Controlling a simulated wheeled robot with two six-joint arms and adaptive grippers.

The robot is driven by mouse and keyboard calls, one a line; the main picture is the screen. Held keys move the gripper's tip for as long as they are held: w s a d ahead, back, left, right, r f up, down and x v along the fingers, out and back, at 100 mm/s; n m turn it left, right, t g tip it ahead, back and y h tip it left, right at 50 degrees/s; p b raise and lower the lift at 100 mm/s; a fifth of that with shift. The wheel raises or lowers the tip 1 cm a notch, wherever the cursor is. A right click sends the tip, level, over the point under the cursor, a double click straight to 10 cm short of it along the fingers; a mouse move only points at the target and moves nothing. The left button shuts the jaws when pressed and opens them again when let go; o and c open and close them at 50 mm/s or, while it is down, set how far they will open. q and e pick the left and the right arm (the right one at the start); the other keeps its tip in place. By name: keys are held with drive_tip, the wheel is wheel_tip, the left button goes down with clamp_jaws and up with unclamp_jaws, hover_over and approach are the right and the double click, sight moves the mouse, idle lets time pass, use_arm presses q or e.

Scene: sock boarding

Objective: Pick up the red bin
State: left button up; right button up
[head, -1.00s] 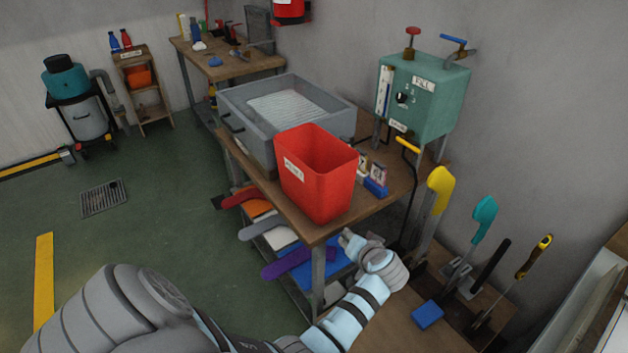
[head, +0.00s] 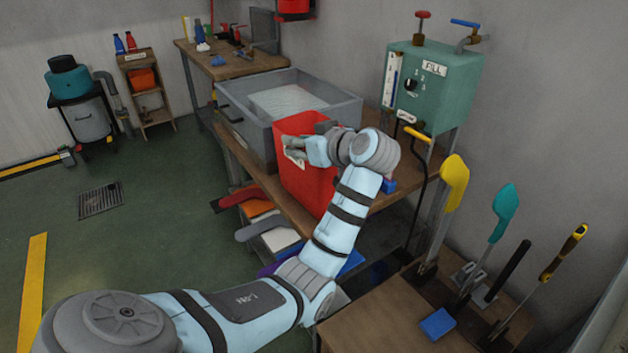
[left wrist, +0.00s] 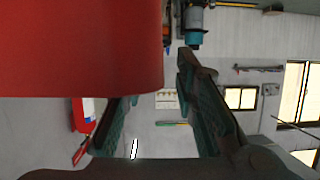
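The red bin (head: 308,187) stands upright on the wooden table, in front of the grey basin. My left gripper (head: 297,146) is at the bin's upper part in the head view, and the arm hides much of the bin's right side and rim. In the left wrist view, the bin's red wall (left wrist: 80,50) fills the upper left, close to the camera. The two dark fingers of the left gripper (left wrist: 155,95) stand apart there, with background visible between them. I cannot tell whether a finger touches the bin. My right gripper is in neither view.
The grey basin (head: 240,107) is right behind the bin. A green fill box (head: 440,90) stands at the right by the wall. Upright tools, including a yellow-handled one (head: 453,175), stand in a wooden rack at the lower right.

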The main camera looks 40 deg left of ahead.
use_arm(q)
drive_tip(key=shift+w+a+f, duration=0.3)
drive_tip(key=shift+w+a, duration=0.05)
drive_tip(key=shift+a, duration=0.1)
drive_tip(key=shift+s, duration=0.1)
drive_tip(key=shift+s+r, duration=0.15)
drive_tip(key=shift+s, duration=0.05)
drive_tip(key=c, duration=0.3)
clamp_jaws()
drive_tip(key=shift+r, duration=0.1)
